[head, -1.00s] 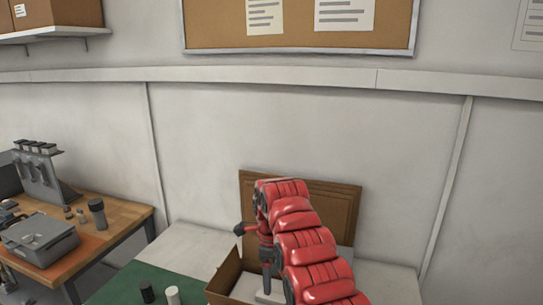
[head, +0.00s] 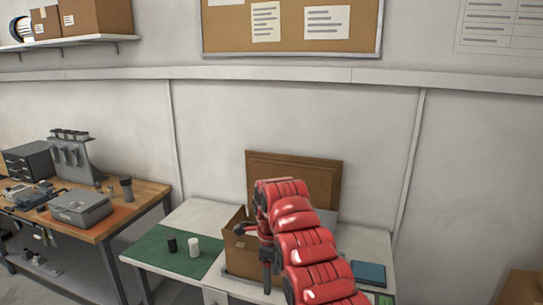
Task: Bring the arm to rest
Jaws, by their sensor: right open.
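My right arm (head: 308,250), red and segmented, rises from the bottom of the head view and curls over at its top. My right gripper (head: 266,268) hangs below the wrist, pointing down, in front of an open cardboard box (head: 236,240) on the white table. It is open, and nothing shows between its fingers. The arm hides the right part of the box. My left gripper does not show.
A green mat (head: 165,262) on the white table (head: 205,215) holds a black cylinder (head: 172,245) and a white cylinder (head: 194,247). A blue flat item (head: 368,273) lies right of the arm. A wooden workbench (head: 100,232) with tools stands at left.

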